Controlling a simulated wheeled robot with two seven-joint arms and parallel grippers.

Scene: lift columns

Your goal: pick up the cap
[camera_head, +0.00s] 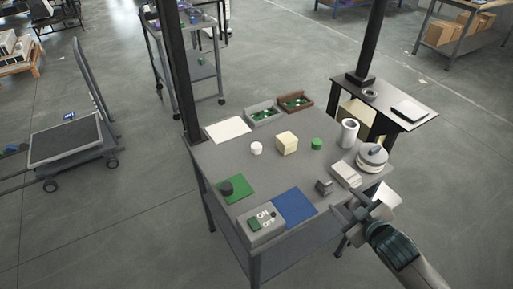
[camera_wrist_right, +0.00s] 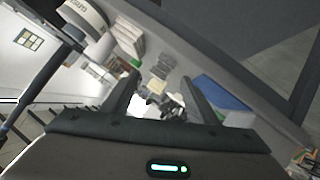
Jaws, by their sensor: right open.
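Three small round pieces on the grey table (camera_head: 222,155) look like caps: a white one (camera_head: 256,148) left of the wooden cube, a green one (camera_head: 316,144) right of it, and a dark one (camera_head: 226,187) on the green mat (camera_head: 238,189). I cannot tell which is the cap. My right gripper (camera_head: 362,207) is at the table's right front edge, open and empty, apart from all three. In the wrist view its spread fingers (camera_wrist_right: 160,92) point across the table. My left gripper is not in view.
Near my right gripper are a dark grey block (camera_head: 324,187), a white stack (camera_head: 346,174) and a round white-and-dark device (camera_head: 372,156). A switch box (camera_head: 262,219) and blue mat (camera_head: 293,205) lie at the front. Black posts (camera_head: 177,70) rise behind. Two trays (camera_head: 263,113) stand at the back.

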